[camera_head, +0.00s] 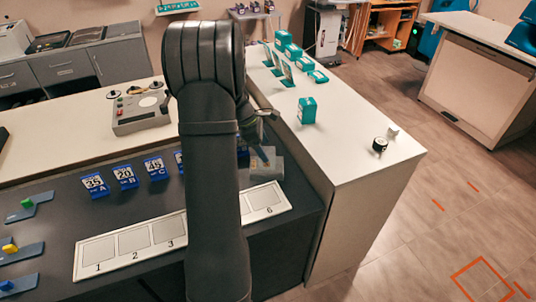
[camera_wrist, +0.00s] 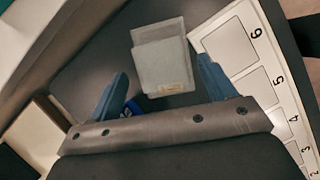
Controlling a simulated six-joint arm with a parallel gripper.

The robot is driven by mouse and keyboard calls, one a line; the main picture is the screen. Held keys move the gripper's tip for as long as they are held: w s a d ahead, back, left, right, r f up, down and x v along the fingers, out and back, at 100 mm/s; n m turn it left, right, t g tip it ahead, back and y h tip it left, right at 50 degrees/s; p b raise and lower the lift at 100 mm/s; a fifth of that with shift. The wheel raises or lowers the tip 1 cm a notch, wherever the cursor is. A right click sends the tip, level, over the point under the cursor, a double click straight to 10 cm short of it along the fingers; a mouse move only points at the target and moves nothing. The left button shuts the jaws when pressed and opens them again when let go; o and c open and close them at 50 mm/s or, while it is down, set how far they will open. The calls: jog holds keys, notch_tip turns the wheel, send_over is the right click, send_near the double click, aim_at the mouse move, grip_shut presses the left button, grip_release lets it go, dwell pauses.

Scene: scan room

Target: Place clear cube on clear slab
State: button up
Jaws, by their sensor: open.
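A clear, greyish cube (camera_wrist: 165,68) shows between the spread fingers of my gripper (camera_wrist: 162,88) in the wrist view. A second translucent piece, seemingly the clear slab (camera_wrist: 155,33), shows just beyond it, and the cube overlaps it in the picture. I cannot tell for sure whether the cube rests on it. In the head view the clear pieces (camera_head: 264,165) blend together on the dark table, right of my arm and below my gripper (camera_head: 259,128). My gripper is open, with a blue finger on each side of the cube.
A white strip of numbered squares (camera_head: 118,247) lies in front, partly hidden by my arm. Blue labelled blocks (camera_head: 125,178) stand to the left. A white counter (camera_head: 345,150) behind carries teal boxes (camera_head: 307,110) and a small black object (camera_head: 380,144). A grey control box (camera_head: 140,112) stands further left.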

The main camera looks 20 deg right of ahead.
aim_at(267, 152)
jog(key=v, duration=0.7)
jog(key=x, duration=1.2)
jog(key=shift+f, duration=0.3)
notch_tip(267, 152, up, 3)
jog(key=shift+f, duration=0.1)
jog(key=shift+r, duration=0.7)
